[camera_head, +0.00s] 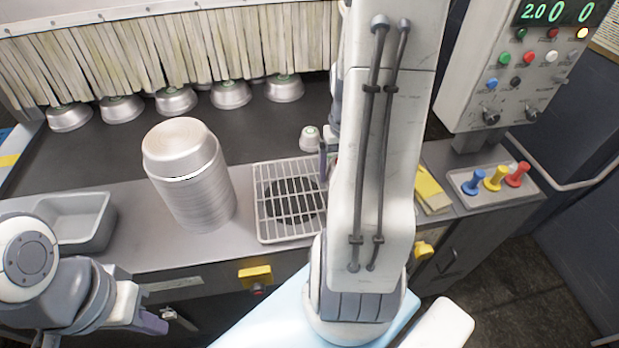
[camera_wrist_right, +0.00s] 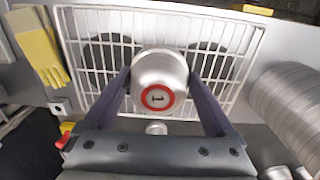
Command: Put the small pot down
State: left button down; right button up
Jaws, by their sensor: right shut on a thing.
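A small silver pot (camera_wrist_right: 162,68) with a red-ringed label marked 1 is between the two dark fingers of my right gripper (camera_wrist_right: 158,84), which is shut on it. In the wrist view it overlaps the edge of the white wire rack (camera_wrist_right: 86,78); I cannot tell if it touches the rack. In the head view my right arm hides most of this gripper and the held pot, beside the rack (camera_head: 262,215). My left gripper (camera_head: 152,322) is low at the left, in front of the counter; its opening is unclear.
Another small pot (camera_head: 310,138) stands on the dark belt (camera_head: 240,130) behind the rack. A tall pan stack (camera_head: 195,185) stands left of the rack, a grey tray (camera_head: 80,220) farther left. Several pans line the curtain.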

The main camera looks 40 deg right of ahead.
jog(key=p, duration=0.3)
send_over(302, 192)
notch_tip(302, 192, down, 6)
jog(key=shift+a+f, duration=0.1)
notch_tip(302, 192, down, 3)
jog(key=shift+r+p, duration=0.1)
jog(key=shift+p, duration=0.25)
jog(key=shift+f, duration=0.55)
jog(key=o, duration=1)
jog(key=shift+f, duration=0.1)
